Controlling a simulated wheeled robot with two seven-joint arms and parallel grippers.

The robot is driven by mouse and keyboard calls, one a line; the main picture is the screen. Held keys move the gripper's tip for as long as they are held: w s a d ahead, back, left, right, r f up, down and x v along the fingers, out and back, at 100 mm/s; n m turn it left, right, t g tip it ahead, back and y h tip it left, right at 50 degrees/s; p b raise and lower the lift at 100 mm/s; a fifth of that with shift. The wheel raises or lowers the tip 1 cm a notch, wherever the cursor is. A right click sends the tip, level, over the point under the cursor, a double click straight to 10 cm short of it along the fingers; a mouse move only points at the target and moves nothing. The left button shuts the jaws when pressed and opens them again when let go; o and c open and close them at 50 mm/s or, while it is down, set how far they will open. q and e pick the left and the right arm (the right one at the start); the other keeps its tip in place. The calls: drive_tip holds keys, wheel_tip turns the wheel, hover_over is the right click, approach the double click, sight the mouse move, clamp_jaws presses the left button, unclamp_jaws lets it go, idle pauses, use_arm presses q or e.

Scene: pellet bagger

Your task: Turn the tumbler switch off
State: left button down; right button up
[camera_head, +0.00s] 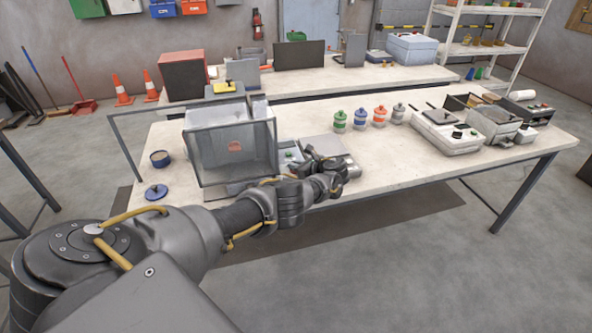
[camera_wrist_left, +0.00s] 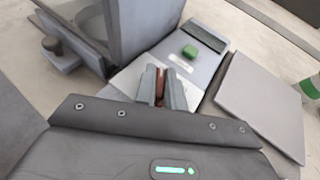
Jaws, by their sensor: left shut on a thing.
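The bagger's control panel (camera_wrist_left: 205,66) is a grey sloped box with a green button (camera_wrist_left: 189,52) and a small white label. In the left wrist view my left gripper (camera_wrist_left: 161,86) is over its near end, with its fingers closed around a narrow red-brown piece, which looks like the tumbler switch (camera_wrist_left: 160,84). The fingers cover most of it, so its on or off position cannot be told. In the head view my left gripper (camera_head: 326,166) is at the front of the bench, just right of the clear hopper, and hides the switch. My right gripper is not in view.
The clear-walled hopper (camera_head: 232,150) stands close left of the gripper. A flat grey plate (camera_wrist_left: 260,100) lies close right. Several colored jars (camera_head: 360,118) and grey devices stand farther right on the bench (camera_head: 450,168). A blue lid (camera_head: 155,192) lies at the left.

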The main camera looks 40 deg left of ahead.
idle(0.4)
use_arm(q)
drive_tip(key=c, duration=1.5)
unclamp_jaws()
drive_tip(key=shift+d+r, duration=0.15)
drive_tip(key=shift+d, duration=0.1)
drive_tip(key=shift+p+v, duration=2.15)
drive_tip(key=shift+v, duration=2.95)
